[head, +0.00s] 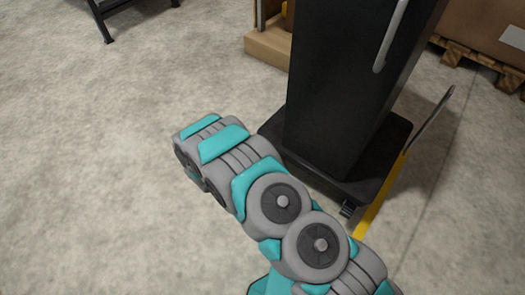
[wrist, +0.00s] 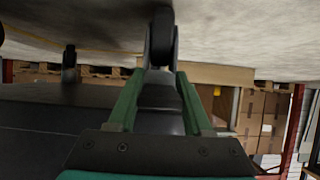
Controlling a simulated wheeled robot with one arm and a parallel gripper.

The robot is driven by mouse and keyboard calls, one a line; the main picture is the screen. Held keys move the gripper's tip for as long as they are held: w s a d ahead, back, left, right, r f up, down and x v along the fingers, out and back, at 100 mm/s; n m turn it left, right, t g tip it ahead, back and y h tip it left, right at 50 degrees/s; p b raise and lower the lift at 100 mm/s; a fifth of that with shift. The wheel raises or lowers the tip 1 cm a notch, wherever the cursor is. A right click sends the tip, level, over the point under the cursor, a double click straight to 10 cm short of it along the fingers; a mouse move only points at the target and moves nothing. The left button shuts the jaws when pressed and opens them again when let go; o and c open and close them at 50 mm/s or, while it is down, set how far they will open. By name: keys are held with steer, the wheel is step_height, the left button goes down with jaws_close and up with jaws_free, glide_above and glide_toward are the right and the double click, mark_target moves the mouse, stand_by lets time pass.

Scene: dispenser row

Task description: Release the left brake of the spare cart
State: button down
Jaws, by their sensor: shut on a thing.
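The spare cart appears to be the black cabinet (head: 333,85) on a dark wheeled base (head: 378,165). A small caster (head: 347,209) shows at the base's front right corner. In the wrist view, which is upside down, my gripper (wrist: 160,86) has its two green fingers on either side of a dark grey part (wrist: 160,97), seemingly the brake pedal, and is shut on it. This part lies in line with a black caster wheel (wrist: 162,38) touching the floor. In the head view my arm hides my gripper and the base's left corner.
A wooden pallet (head: 268,47) stands behind the cart, and cardboard boxes (head: 485,25) are at the back right. A dark stand's leg (head: 101,22) is at top left. The floor (head: 90,180) to the left is clear.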

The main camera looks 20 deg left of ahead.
steer(key=shift+r+g, duration=0.1)
steer(key=shift+g, duration=0.3)
steer(key=shift+c, duration=1.6)
jaws_free()
steer(key=shift+y, duration=0.3)
steer(key=v, duration=0.7)
steer(key=shift+s+r+p, duration=0.2)
steer(key=shift+s+p, duration=0.1)
steer(key=shift+p, duration=0.15)
steer(key=shift+s+a, duration=0.1)
steer(key=shift+a, duration=0.05)
